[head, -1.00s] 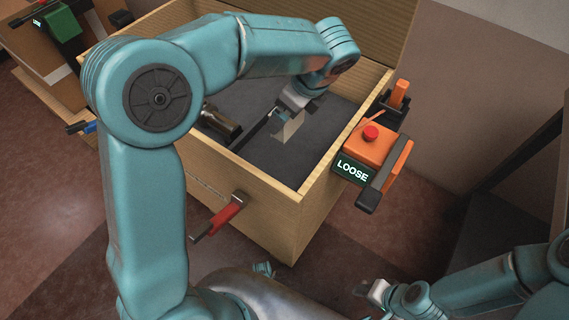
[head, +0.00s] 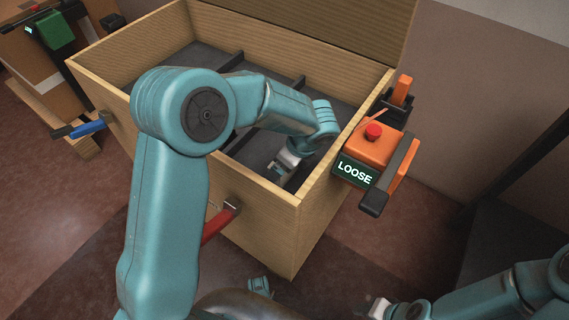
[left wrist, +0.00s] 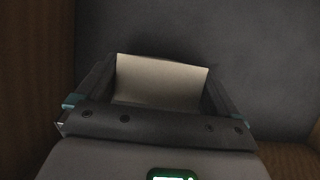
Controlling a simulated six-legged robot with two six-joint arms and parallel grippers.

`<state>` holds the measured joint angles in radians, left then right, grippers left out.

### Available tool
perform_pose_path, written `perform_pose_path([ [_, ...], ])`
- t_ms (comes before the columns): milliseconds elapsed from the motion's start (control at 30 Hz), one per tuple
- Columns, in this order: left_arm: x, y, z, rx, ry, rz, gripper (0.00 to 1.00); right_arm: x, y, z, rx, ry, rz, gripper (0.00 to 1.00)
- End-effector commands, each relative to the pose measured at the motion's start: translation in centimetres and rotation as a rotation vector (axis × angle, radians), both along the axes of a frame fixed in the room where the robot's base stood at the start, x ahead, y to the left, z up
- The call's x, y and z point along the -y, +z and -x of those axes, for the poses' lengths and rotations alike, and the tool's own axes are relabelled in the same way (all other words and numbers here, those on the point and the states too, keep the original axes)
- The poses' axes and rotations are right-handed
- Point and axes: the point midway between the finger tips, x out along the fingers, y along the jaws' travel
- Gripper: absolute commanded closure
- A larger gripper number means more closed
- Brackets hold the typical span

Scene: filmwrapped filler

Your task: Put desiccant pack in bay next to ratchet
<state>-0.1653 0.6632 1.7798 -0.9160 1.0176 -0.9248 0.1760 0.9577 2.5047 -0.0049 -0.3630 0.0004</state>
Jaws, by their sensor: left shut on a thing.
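My left gripper (head: 279,169) is down inside the wooden crate (head: 315,195), close to its near right corner. In the left wrist view the left gripper (left wrist: 160,95) is shut on the desiccant pack (left wrist: 160,80), a flat cream piece between its two fingers. The pack is above or near the dark crate floor; I cannot tell if it touches. In the head view the pack is hidden by the gripper. I cannot make out the ratchet; my left arm covers part of the crate. My right gripper (head: 380,308) is at the bottom edge, outside the crate, its jaws unclear.
Dark dividers (head: 232,62) split the crate into bays. Wooden walls stand close around the left gripper. An orange device (head: 372,150) with a red button and a "LOOSE" display (head: 355,172) sits by the right wall.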

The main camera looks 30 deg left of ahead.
Motion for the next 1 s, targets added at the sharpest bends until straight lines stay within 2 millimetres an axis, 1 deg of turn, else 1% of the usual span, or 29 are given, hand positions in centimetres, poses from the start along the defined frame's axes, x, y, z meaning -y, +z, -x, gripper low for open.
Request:
perform_pose_path([
  [200, 0.0, 0.1, -0.1, 0.002, 0.0, 0.0, 0.43, 0.0, 0.1, 0.0, 0.0, 0.0, 0.0, 0.57],
  [300, 0.0, -0.2, -0.1, 0.002, 0.0, 0.0, 0.43, 0.0, -0.1, 0.0, 0.0, 0.0, 0.0, 0.57],
  [333, 0.0, -0.3, 0.0, 0.002, 0.0, 0.0, 0.02, 0.0, -0.1, 0.0, 0.0, 0.0, 0.0, 0.57],
  [367, 0.0, -0.2, 0.0, 0.002, 0.0, 0.0, 0.0, 0.0, -0.1, 0.0, 0.0, 0.0, 0.0, 0.57],
  [567, 0.0, -0.1, 0.0, 0.002, 0.0, 0.0, 0.0, 0.0, 0.0, 0.0, 0.0, 0.0, 0.0, 0.57],
  [667, 0.1, 0.6, -0.1, 0.003, 0.0, 0.0, 0.0, 0.0, 0.4, 0.0, 0.0, 0.0, 0.0, 0.57],
  [767, 0.8, 2.3, 0.0, 0.007, 0.0, 0.001, 0.0, 0.0, 1.0, 0.0, 0.0, 0.0, 0.0, 0.57],
  [1000, 3.0, 7.6, 0.3, 0.007, -0.001, 0.001, 0.0, 0.0, 2.9, 0.0, 0.0, 0.0, 0.0, 0.57],
])
